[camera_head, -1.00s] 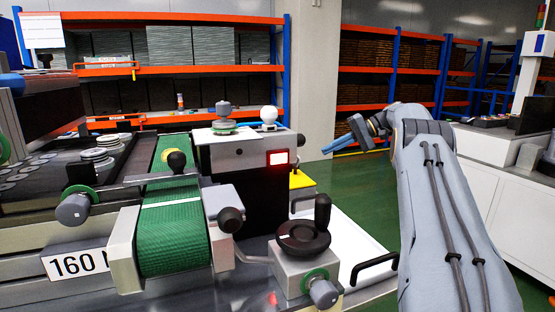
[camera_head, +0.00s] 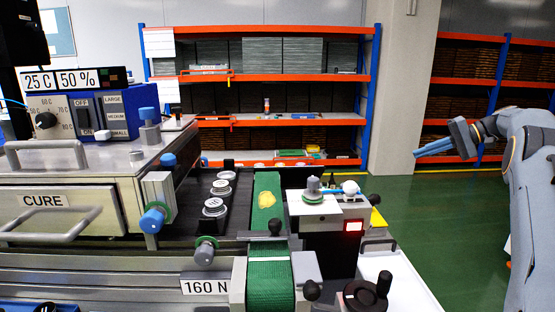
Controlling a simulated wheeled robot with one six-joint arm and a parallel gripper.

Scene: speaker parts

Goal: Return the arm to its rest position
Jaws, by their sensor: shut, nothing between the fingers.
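My gripper (camera_head: 434,149) is at the right of the head view, at the end of my grey arm (camera_head: 532,190). Its blue fingers point left and are shut with nothing between them. It hangs in the air over the green floor, apart from the machine and from the shelves behind. The lower part of my arm runs out of the picture at the right edge.
A machine with a green belt (camera_head: 268,285) and a 160 N label stands at the lower middle, with a black hand crank (camera_head: 367,293) at its right. A CURE oven (camera_head: 75,190) stands at the left. Orange and blue shelves (camera_head: 270,119) stand behind. The green floor (camera_head: 440,215) is open at right.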

